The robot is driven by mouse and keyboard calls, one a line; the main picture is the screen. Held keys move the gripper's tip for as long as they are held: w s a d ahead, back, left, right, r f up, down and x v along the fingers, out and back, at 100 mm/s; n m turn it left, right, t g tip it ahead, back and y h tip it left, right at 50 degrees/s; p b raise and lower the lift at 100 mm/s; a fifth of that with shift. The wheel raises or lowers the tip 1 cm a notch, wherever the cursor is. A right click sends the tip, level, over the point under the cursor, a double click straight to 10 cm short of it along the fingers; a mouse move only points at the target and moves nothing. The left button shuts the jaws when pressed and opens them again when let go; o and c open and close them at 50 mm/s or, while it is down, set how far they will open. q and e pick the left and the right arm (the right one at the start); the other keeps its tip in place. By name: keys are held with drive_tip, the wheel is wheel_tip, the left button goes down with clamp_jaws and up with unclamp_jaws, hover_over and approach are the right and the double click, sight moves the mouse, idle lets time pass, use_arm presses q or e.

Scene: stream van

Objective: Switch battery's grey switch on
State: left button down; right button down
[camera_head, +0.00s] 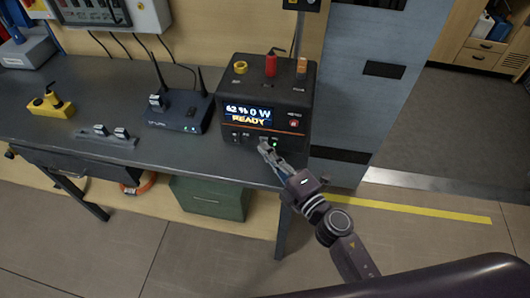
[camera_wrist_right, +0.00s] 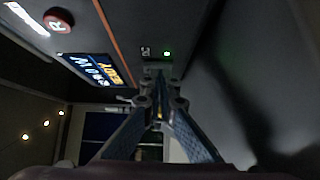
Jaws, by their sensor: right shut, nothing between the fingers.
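The battery (camera_head: 268,98) is a black box with an orange stripe at the table's right end. Its lit display (camera_head: 248,114) reads 62%, 0 W and READY, and shows rotated in the right wrist view (camera_wrist_right: 91,68). My right gripper (camera_head: 265,147) is shut and empty, its tips at the battery's lower front. In the right wrist view its fingertips (camera_wrist_right: 157,76) are close below a small lit green lamp (camera_wrist_right: 167,54). I cannot make out the grey switch clearly; the fingers cover part of that panel. I cannot tell whether the tips touch it. My left gripper is not in view.
A black router (camera_head: 180,112) with antennas stands left of the battery. A switch strip (camera_head: 106,142) and a yellow socket block (camera_head: 50,104) lie farther left on the dark table (camera_head: 80,85). A grey door (camera_head: 375,95) stands behind right. Floor right of the table is clear.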

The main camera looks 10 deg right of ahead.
drive_tip(key=shift+s+d+f, duration=0.25)
drive_tip(key=shift+s+f, duration=0.05)
drive_tip(key=shift+f, duration=0.2)
drive_tip(key=shift+s+d+f, duration=0.25)
drive_tip(key=shift+s+f, duration=0.05)
drive_tip(key=shift+f, duration=0.15)
drive_tip(key=v, duration=0.2)
drive_tip(key=r+v, duration=0.1)
drive_tip(key=v, duration=0.2)
drive_tip(key=shift+s+d+r, duration=0.2)
drive_tip(key=shift+s+r, duration=0.15)
drive_tip(key=shift+s, duration=0.45)
drive_tip(key=shift+r, duration=0.1)
